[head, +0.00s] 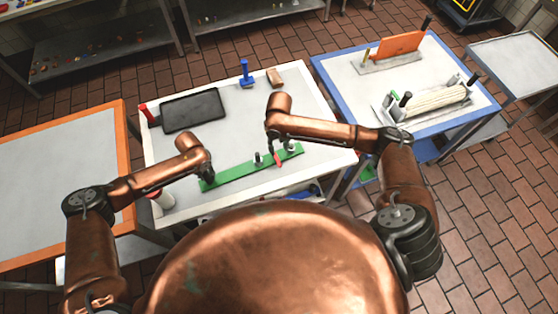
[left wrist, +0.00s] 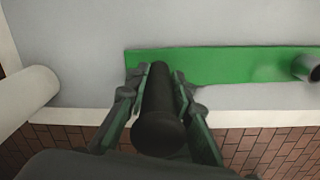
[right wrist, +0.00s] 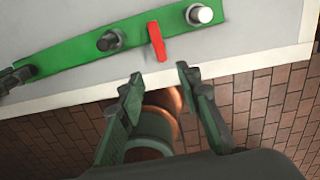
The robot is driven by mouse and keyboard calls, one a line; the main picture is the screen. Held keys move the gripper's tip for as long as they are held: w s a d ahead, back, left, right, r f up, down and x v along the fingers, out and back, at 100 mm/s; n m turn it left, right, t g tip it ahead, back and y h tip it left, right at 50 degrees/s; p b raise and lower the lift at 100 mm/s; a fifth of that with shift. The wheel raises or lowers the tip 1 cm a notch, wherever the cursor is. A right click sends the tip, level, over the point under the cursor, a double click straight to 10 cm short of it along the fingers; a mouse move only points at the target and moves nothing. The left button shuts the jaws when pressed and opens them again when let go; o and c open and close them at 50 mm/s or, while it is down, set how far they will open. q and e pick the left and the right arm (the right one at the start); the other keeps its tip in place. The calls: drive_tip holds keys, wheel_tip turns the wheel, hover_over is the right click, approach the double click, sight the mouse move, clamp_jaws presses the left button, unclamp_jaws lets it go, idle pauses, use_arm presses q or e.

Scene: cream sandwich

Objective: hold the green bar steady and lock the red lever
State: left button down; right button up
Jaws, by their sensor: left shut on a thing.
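The green bar (head: 236,173) lies along the front of the white table; it also shows in the left wrist view (left wrist: 235,65) and the right wrist view (right wrist: 75,52). My left gripper (head: 208,176) is at its left end, with its fingers closed around an upright black handle (left wrist: 160,105) there. The red lever (right wrist: 156,41) lies across the bar, its free end pointing toward the table's front edge. It is small in the head view (head: 278,160). My right gripper (right wrist: 158,82) is open and empty, just in front of the lever and apart from it.
Two round posts stand on the bar: a dark one (right wrist: 108,41) left of the lever and a white-topped one (right wrist: 200,14) right of it. A black tray (head: 193,110), a blue tool (head: 246,74) and a brown block (head: 274,76) sit farther back. A white cylinder (left wrist: 25,95) stands left.

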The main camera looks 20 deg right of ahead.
sight(279, 163)
wheel_tip(279, 163, down, 12)
idle(0.6)
clamp_jaws()
idle(0.6)
